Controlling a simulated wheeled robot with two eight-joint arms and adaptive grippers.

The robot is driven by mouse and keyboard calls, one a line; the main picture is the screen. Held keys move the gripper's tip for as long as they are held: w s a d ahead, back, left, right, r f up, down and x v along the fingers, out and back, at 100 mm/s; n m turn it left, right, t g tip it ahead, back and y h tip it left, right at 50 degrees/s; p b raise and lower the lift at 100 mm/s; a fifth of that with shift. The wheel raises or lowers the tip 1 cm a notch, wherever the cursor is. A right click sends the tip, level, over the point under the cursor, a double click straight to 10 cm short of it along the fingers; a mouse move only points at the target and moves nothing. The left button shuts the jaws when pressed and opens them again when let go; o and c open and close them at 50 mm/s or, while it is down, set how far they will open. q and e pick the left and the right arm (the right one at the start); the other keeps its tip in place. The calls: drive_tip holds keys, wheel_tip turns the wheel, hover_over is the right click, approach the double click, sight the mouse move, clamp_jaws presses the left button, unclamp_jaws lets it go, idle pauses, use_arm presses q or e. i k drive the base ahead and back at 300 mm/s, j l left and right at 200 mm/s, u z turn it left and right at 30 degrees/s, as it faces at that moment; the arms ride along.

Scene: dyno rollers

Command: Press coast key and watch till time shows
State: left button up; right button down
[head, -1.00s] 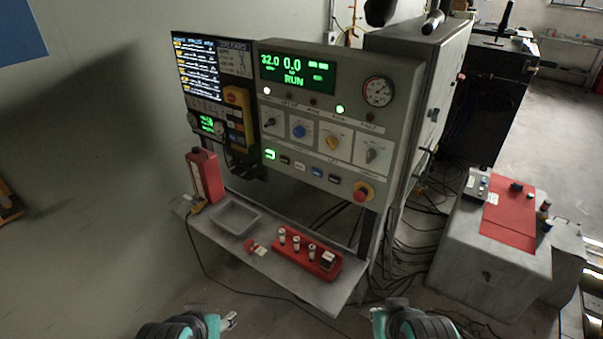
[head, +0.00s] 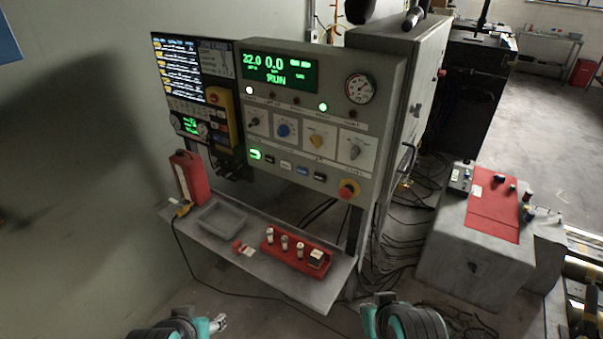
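The control panel (head: 380,120) stands ahead, with a green display (head: 278,70) reading 32.0, 0.0 and RUN. Below its knobs runs a row of small keys: a lit green key (head: 255,155) at the left, then dark, white and blue keys (head: 302,170). I cannot read which one is the coast key. My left gripper (head: 219,324) shows at the bottom edge, low and well short of the panel; its fingers are too small to judge. My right arm (head: 400,318) shows at the bottom centre-right; its fingertips are not visible. Neither arm touches the panel.
A red emergency button (head: 347,190) sits at the panel's lower right. Cables lie on the floor at right, near a grey block (head: 460,245).

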sight(302, 171)
drive_tip(key=u, duration=1.35)
drive_tip(key=k+l+u, duration=0.15)
drive_tip(key=u, duration=0.15)
drive_tip(key=k+l, duration=0.2)
drive_tip(key=l, duration=0.2)
drive_tip(key=k+l, duration=0.25)
drive_tip(key=l, duration=0.2)
